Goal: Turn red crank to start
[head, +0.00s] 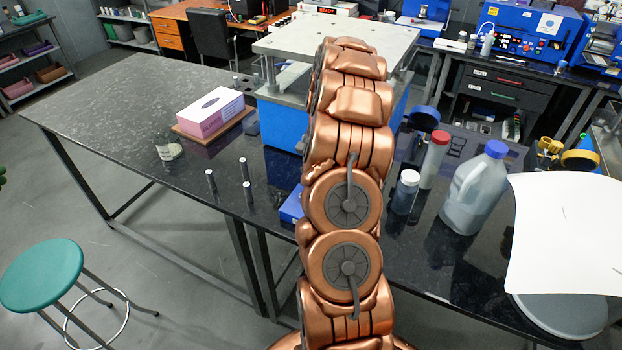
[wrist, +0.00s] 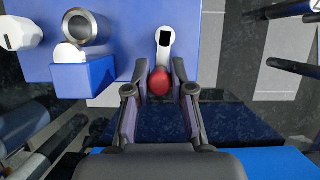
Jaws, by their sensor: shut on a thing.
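The red crank knob (wrist: 160,83) shows in the wrist view at the end of a pale crank arm (wrist: 163,55), on the side of a blue machine body (wrist: 215,40). My gripper (wrist: 160,75) is shut on the red knob, with one dark finger on each side of it. In the head view the blue machine (head: 277,122) with its pale top plate (head: 285,42) stands on the dark table, partly behind my copper arm. My gripper and the crank are hidden there.
On the dark table (head: 110,95), a pink tissue box (head: 210,110) and several short posts (head: 247,190) stand left of my arm. A jug with a blue cap (head: 473,192) and bottles (head: 405,190) stand to the right. A green stool (head: 42,274) is on the floor at left.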

